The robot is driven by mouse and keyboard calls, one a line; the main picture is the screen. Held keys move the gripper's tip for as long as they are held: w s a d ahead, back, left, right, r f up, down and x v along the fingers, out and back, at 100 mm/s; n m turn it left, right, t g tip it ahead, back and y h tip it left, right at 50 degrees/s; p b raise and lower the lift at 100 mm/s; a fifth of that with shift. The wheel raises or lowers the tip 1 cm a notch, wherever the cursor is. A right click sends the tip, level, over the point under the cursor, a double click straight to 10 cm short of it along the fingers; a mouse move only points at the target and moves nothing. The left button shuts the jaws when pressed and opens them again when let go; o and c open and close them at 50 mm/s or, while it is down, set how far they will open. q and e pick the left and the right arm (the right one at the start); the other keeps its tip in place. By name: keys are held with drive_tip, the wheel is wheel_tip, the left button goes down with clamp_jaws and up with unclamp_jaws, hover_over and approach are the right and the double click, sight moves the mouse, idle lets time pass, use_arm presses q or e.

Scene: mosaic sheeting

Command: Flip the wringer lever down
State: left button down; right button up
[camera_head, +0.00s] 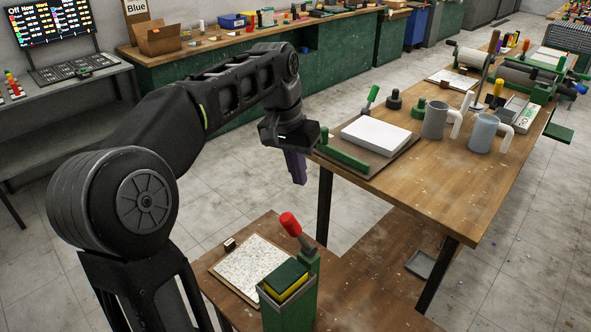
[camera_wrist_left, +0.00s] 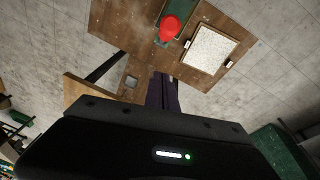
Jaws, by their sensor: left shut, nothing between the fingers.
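The wringer lever (camera_head: 290,224) has a red grip and stands up, tilted, on a green bracket of the green wringer box (camera_head: 290,310) at the front. A green and yellow sponge (camera_head: 286,279) sits in the top of the box. In the left wrist view the red grip (camera_wrist_left: 172,27) shows near the top, beyond the fingertips. My left gripper (camera_head: 297,179) has dark purple fingers, shut and empty. It hangs above and behind the lever, apart from it. Its fingers (camera_wrist_left: 162,90) also show in the left wrist view. My right gripper is not in view.
A speckled sheet on a board (camera_head: 252,268) lies left of the wringer box on the low wooden table. The higher workbench (camera_head: 440,185) stands behind to the right, with a white block (camera_head: 376,135) and grey mugs (camera_head: 435,120). Open floor lies left of the gripper.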

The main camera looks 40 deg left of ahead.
use_arm(q)
drive_tip(key=s+f, duration=0.1)
drive_tip(key=f, duration=0.1)
drive_tip(key=s+f+p, duration=0.1)
drive_tip(key=f, duration=0.1)
drive_tip(key=d+f, duration=0.1)
drive_tip(key=f, duration=0.1)
drive_tip(key=shift+s+f+p, duration=0.25)
drive_tip(key=shift+s+p, duration=0.05)
drive_tip(key=shift+s, duration=0.1)
